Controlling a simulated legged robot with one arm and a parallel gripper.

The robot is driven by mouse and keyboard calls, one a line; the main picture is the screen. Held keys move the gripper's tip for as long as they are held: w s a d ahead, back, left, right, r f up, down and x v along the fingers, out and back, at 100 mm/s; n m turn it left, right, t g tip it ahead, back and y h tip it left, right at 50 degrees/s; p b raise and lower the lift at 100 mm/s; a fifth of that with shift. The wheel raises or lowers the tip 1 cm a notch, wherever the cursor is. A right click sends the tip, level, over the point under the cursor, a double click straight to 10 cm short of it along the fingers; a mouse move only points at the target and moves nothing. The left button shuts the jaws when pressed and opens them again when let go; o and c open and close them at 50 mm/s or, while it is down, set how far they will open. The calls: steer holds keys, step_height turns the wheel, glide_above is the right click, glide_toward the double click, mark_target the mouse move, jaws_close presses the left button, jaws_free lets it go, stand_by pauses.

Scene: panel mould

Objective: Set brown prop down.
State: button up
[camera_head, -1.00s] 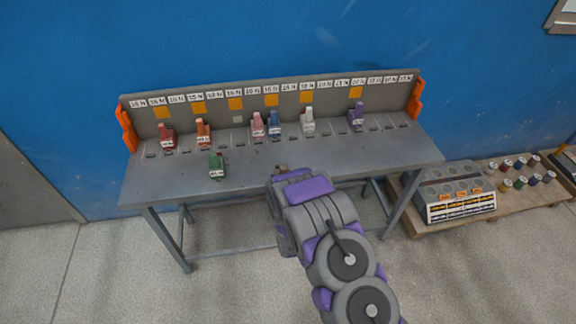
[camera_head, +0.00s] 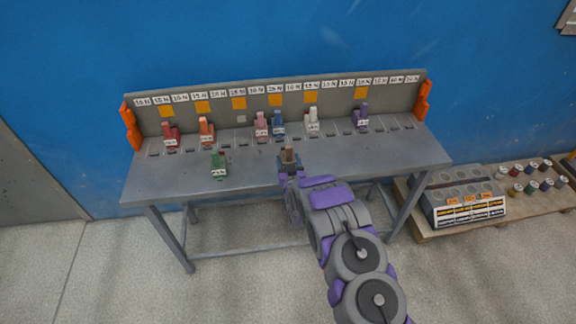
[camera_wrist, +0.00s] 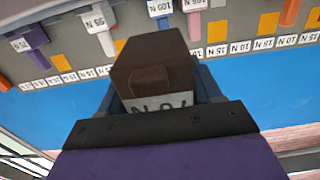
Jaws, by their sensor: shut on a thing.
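The brown prop (camera_head: 289,154) is in my gripper (camera_head: 289,168), above the front part of the grey table (camera_head: 165,183). In the wrist view the brown prop (camera_wrist: 155,70) fills the middle, with a white label partly hidden by my gripper (camera_wrist: 160,105). My gripper is shut on it. I cannot tell whether the prop touches the tabletop. Behind it stand a pink prop (camera_head: 262,126), a blue prop (camera_head: 278,122) and a white prop (camera_head: 313,120) in the slotted row.
Red (camera_head: 170,134), orange (camera_head: 206,130) and purple (camera_head: 360,114) props stand in the row. A green prop (camera_head: 219,164) stands nearer the front edge. A labelled back panel (camera_head: 240,103) rises behind. A pallet (camera_head: 450,228) with a crate and cans is right.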

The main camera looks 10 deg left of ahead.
mark_target(288, 163)
steer(key=shift+w, duration=0.8)
steer(key=shift+w+a+f, duration=0.2)
steer(key=shift+w+a, duration=0.05)
steer(key=shift+a, duration=0.1)
steer(key=shift+w+a+f, duration=0.1)
steer(key=shift+a+f, duration=0.05)
steer(key=shift+f, duration=0.15)
step_height(288, 163, down, 2)
steer(key=shift+f+b, duration=0.25)
steer(key=shift+b, duration=0.35)
steer(key=shift+d+f, duration=0.2)
steer(key=shift+d+r, duration=0.15)
steer(key=shift+d, duration=0.05)
steer(key=o, duration=0.9)
steer(key=shift+a, duration=0.1)
steer(key=o, duration=0.4)
steer(key=shift+a+f, duration=0.2)
steer(key=shift+o, duration=0.2)
